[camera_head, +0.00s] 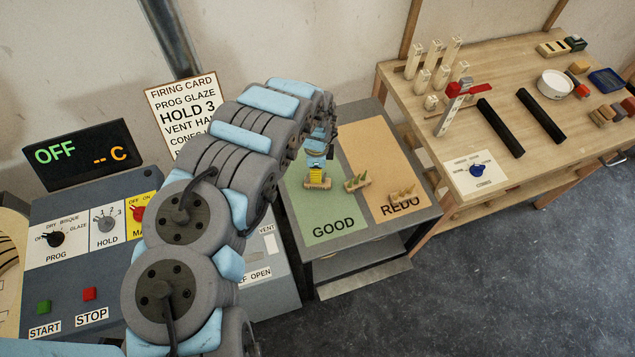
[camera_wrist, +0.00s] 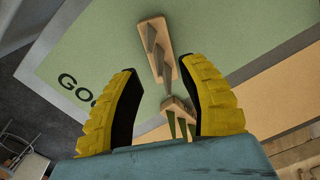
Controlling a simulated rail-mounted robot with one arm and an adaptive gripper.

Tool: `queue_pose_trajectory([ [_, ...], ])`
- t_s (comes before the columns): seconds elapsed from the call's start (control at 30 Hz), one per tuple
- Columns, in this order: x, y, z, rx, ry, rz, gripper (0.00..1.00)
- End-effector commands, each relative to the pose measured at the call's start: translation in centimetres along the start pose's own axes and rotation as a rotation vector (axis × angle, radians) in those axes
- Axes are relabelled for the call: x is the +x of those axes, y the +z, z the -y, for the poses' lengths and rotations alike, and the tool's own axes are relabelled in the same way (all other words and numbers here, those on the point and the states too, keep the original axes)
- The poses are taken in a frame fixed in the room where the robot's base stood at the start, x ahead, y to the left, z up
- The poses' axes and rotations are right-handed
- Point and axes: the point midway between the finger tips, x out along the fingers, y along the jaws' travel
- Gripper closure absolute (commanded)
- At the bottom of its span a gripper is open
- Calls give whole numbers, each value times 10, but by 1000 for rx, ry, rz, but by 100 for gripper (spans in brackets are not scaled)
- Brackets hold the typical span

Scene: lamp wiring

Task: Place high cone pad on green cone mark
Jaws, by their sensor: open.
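My gripper (camera_head: 316,172) is low over the green GOOD area (camera_head: 325,212) of the cart top. In the wrist view its yellow fingers (camera_wrist: 168,92) are spread. A small tan pad with upright grey-green cones (camera_wrist: 180,110) lies between them, nearer the right finger, with a gap to the left one. Another tan cone pad (camera_wrist: 155,40) lies beyond on the green. I cannot tell which pad is the high one.
A kiln control panel (camera_head: 85,240) and firing card (camera_head: 182,112) stand left of the cart. A wooden bench (camera_head: 540,80) to the right holds white pieces, black bars (camera_head: 500,127), a bowl (camera_head: 555,84) and small blocks. The floor in front is clear.

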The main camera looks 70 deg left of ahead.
Motion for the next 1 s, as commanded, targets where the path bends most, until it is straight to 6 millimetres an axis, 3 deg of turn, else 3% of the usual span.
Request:
queue_pose_trajectory([
  [0.4, 36, -3, -2, 2, 2, -2, 59],
  [0.8, 40, -2, 0, 0, 0, 0, 58],
  [0.93, 40, -2, 0, 0, 0, 0, 95],
  [1.0, 40, -2, 0, 0, 0, 0, 100],
])
